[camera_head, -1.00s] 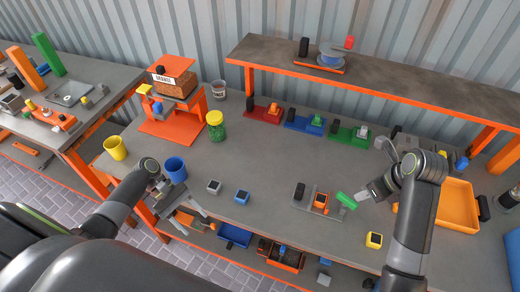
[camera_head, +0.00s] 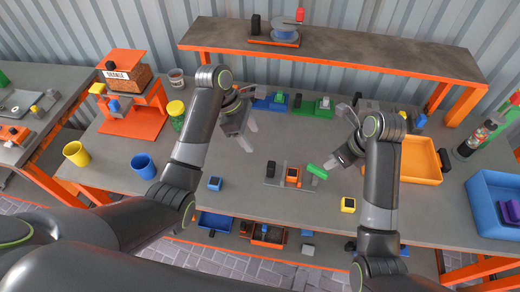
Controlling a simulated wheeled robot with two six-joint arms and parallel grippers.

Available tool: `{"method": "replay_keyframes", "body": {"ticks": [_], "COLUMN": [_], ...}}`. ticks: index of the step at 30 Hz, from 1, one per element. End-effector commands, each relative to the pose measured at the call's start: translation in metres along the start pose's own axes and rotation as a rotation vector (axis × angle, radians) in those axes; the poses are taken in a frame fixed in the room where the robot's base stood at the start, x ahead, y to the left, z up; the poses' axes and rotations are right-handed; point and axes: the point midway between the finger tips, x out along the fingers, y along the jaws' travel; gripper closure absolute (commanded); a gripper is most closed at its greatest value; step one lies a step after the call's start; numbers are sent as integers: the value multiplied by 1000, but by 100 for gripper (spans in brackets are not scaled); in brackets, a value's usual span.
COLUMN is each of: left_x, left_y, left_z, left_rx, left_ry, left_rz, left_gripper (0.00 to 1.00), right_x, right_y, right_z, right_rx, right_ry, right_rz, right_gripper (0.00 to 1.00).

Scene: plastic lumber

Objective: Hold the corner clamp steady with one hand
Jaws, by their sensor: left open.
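The corner clamp appears to be the small grey fixture (camera_head: 272,182) with an orange block (camera_head: 292,175) and a black knob, lying mid-table. A green bar (camera_head: 317,171) is at its right end, tilted down to the right. My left gripper (camera_head: 247,133) is open and empty, above the table up and left of the clamp, apart from it. My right gripper (camera_head: 336,165) is just right of the green bar; whether it touches the bar, and how far its fingers are apart, is unclear.
A blue block (camera_head: 215,184) and a yellow block (camera_head: 348,205) lie near the front edge. An orange tray (camera_head: 420,160) is at right. Blue cup (camera_head: 143,166) and yellow cup (camera_head: 76,153) stand at left. A raised shelf (camera_head: 330,50) runs along the back.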

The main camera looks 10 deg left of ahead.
Motion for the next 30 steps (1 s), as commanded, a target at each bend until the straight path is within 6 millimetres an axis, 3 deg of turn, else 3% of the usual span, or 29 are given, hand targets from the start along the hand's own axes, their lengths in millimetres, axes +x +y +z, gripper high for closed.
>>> {"method": "replay_keyframes", "body": {"ticks": [21,30], "left_x": [137,163], "left_y": [-2,-2], "left_z": [-1,-1], "left_rx": [1,2], "left_ry": [-1,-1], "left_rz": [-6,-3], "left_gripper": [44,44], "right_x": [0,0], "right_y": [0,0], "right_z": [0,0], "right_rx": [0,0], "right_ry": [0,0], "right_rz": [0,0], "right_gripper": [64,64]}}
